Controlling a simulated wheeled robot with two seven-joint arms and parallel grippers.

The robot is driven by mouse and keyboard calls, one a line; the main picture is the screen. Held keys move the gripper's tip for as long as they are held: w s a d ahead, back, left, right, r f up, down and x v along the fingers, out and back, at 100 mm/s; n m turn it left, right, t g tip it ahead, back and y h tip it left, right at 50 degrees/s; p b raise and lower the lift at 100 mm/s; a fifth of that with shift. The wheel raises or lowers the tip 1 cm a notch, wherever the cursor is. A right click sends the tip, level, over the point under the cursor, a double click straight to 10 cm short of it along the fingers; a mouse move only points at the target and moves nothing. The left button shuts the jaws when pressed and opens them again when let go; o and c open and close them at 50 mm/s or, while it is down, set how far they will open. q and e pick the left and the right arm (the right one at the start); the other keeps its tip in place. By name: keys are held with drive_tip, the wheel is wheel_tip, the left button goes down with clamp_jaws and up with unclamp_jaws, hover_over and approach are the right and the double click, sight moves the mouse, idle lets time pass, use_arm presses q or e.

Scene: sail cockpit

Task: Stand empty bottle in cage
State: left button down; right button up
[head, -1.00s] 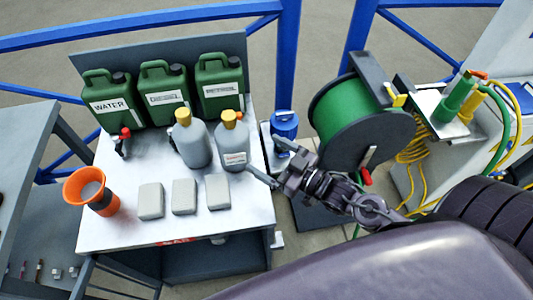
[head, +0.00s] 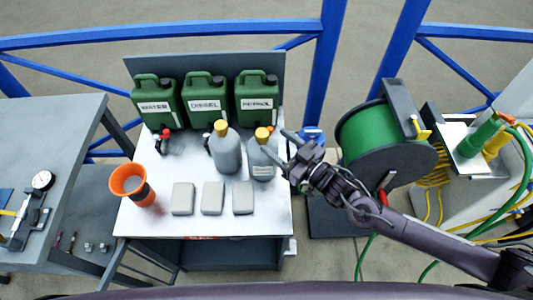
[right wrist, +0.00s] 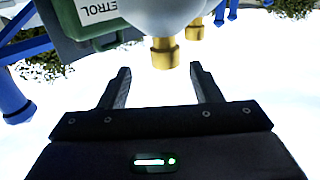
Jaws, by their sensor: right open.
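Two grey bottles with yellow caps stand upright on the white-topped bench: the left bottle (head: 226,152) and the right bottle (head: 262,162), which bears a label. My right gripper (head: 277,146) is open and empty, its fingers beside the right bottle's upper part. In the right wrist view the open fingers (right wrist: 158,88) show with a yellow cap (right wrist: 165,52) beyond and between them; a second cap is farther off. Whether the fingers touch a bottle I cannot tell. I cannot make out a cage for certain. My left gripper is not in view.
Green WATER, DIESEL and PETROL cans (head: 206,100) stand along the bench's back. An orange funnel (head: 132,184) and three grey blocks (head: 213,198) occupy the front. A green hose reel (head: 375,135) stands right of the bench (head: 270,215). Blue rails (head: 180,34) run behind.

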sight(267, 138)
drive_tip(key=p+x, duration=0.1)
drive_tip(key=x, duration=0.1)
drive_tip(key=p+x, duration=0.1)
drive_tip(key=x, duration=0.1)
drive_tip(key=shift+a, duration=0.55)
drive_tip(key=shift+w+a, duration=0.35)
drive_tip(key=shift+w, duration=0.05)
drive_tip(key=shift+f, duration=0.1)
drive_tip(key=shift+d, duration=0.1)
drive_tip(key=shift+c, duration=1.1)
clamp_jaws()
